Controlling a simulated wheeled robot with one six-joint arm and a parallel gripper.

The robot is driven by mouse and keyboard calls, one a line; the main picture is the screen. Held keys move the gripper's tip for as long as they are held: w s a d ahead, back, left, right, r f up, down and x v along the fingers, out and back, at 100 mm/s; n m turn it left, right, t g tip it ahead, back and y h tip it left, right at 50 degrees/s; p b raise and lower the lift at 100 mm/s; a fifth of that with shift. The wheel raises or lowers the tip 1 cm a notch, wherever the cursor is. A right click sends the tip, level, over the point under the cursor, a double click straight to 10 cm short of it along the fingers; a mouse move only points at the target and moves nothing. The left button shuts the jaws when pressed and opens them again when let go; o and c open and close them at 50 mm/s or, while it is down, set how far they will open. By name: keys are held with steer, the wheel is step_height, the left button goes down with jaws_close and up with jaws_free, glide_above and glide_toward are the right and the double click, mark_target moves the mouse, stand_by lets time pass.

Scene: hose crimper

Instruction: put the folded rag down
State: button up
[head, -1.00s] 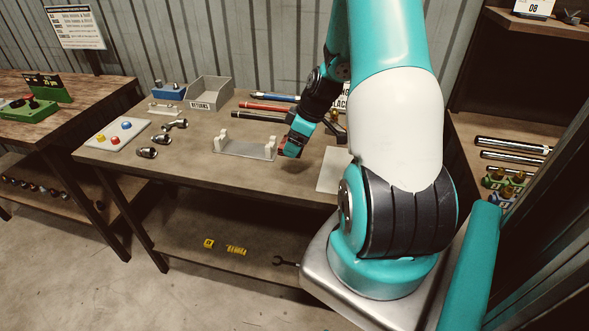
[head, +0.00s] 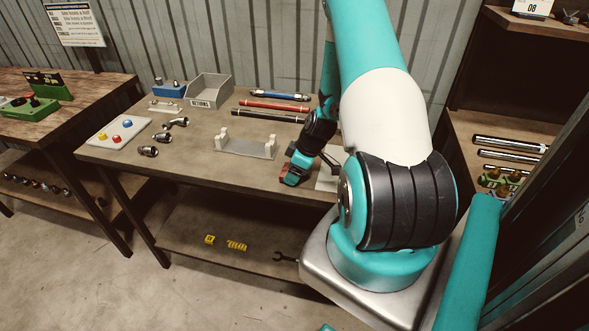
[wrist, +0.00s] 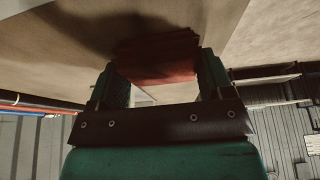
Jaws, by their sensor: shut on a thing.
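The folded rag is red; in the wrist view the rag (wrist: 155,62) sits between the two green fingers of my gripper (wrist: 160,80). My gripper is shut on it. In the head view my gripper (head: 292,176) is low over the front part of the workbench (head: 215,155), to the right of a pale metal cradle (head: 246,148). A small reddish part of the rag (head: 290,181) shows at the fingertips. A dark shadow lies by the rag in the wrist view. I cannot tell whether the rag touches the bench top.
A grey bin marked RETURNS (head: 208,90) stands at the back. Several rods, including a red one (head: 273,104), lie behind the cradle. A white panel with buttons (head: 118,132) and metal fittings (head: 149,151) lie to the left. A pale sheet (head: 327,178) lies right of my gripper. Bench space around the cradle is clear.

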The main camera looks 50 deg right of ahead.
steer(key=o, duration=0.8)
steer(key=shift+f, duration=0.1)
steer(key=b+v, duration=0.3)
steer(key=v, duration=0.9)
steer(key=w+a+r+n+y, duration=0.1)
steer(key=a+r, duration=0.3)
steer(key=a, duration=0.4)
steer(key=w+a+r+g, duration=0.15)
steer(key=a+r, duration=0.25)
steer(key=a, duration=0.4)
steer(key=w+a+r+n+y, duration=0.15)
steer(key=a+r, duration=0.25)
steer(key=a, duration=0.4)
steer(key=s+a+r, duration=0.2)
steer(key=s+a, duration=0.2)
steer(key=a, duration=0.1)
steer(key=s+a+r+g, duration=0.1)
steer(key=s+a+r, duration=0.1)
steer(key=s+a, duration=0.3)
steer(key=s+a+r+g, duration=0.1)
steer(key=s+a+r, duration=0.1)
steer(key=s+a, duration=0.3)
steer(key=shift+s+a+r+g, duration=0.25)
steer(key=shift+a, duration=0.4)
